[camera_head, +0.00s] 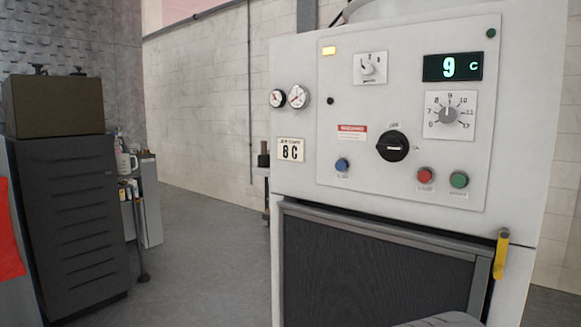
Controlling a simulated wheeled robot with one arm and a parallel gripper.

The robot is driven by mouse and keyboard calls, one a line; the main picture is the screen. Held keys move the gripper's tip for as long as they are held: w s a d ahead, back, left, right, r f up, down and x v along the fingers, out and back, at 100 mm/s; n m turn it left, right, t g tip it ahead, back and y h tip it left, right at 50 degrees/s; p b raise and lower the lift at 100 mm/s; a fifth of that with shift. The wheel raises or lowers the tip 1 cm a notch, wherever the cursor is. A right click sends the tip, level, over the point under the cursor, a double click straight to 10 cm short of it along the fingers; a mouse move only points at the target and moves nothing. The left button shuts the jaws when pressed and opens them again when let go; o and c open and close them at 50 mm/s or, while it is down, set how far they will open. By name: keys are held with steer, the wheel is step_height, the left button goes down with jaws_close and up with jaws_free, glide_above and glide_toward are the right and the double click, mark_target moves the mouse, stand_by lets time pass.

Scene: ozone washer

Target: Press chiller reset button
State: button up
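The chiller's white control panel (400,200) faces me on the right. A blue button (342,165) sits at its lower left. A red button (425,175) and a green button (459,180) sit side by side at its lower right. Small labels lie under the buttons, too small to read, so I cannot tell which is the reset. A black rotary switch (393,146) is between the blue and red buttons. The green display (453,67) reads "9 C", and an amber lamp (329,51) is bright. My gripper is not in view.
A yellow handle (501,255) stands out at the lower right of the cabinet, beside the dark grille (370,275). A grey rounded shape shows at the bottom edge. A dark cabinet (70,215) stands at left; the floor (205,260) between is clear.

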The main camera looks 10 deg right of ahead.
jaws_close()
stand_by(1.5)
